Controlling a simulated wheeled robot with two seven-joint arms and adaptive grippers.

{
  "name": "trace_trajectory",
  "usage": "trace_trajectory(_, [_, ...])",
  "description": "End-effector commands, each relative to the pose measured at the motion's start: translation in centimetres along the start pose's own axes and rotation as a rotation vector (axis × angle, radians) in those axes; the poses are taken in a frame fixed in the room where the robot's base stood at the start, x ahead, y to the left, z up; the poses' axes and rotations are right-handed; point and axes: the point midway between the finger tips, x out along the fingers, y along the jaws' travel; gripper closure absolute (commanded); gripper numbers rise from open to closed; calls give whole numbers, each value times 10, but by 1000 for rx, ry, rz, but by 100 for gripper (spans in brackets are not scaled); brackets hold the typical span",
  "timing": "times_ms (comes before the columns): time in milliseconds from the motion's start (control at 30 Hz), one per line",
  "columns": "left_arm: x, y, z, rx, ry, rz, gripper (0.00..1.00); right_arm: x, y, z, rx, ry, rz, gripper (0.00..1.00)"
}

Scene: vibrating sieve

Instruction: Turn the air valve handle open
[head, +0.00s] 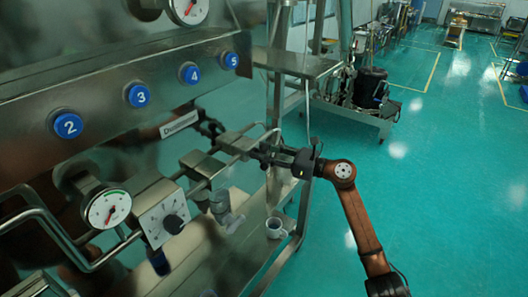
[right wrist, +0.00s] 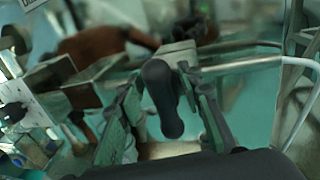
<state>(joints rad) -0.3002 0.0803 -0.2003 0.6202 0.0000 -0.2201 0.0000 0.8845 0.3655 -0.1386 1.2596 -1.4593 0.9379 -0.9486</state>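The air valve's black handle (right wrist: 162,98) hangs from a grey metal valve body (right wrist: 178,52) in the right wrist view. In the head view the valve body (head: 237,143) sits at the right end of the pipe run on the steel panel; the handle does not show clearly there. My right gripper (head: 264,152) is right at this valve. In the right wrist view its two fingers (right wrist: 165,118) stand on either side of the handle, with gaps beside it, so it is open and not clamped. My left gripper is not in view.
The steel panel carries blue numbered buttons (head: 137,95), a pressure gauge (head: 108,209) and a box with a black knob (head: 162,213). The green floor (head: 450,190) to the right is clear.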

Motion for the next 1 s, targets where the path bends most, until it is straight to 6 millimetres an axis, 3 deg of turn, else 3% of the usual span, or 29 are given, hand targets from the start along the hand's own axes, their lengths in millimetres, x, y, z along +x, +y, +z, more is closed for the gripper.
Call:
trace_trajectory(533, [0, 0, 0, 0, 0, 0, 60, 0, 0, 0, 1, 0, 0, 100])
trace_trajectory(1000, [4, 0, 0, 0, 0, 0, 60, -1, -2, -1, 58, -10, 0, 100])
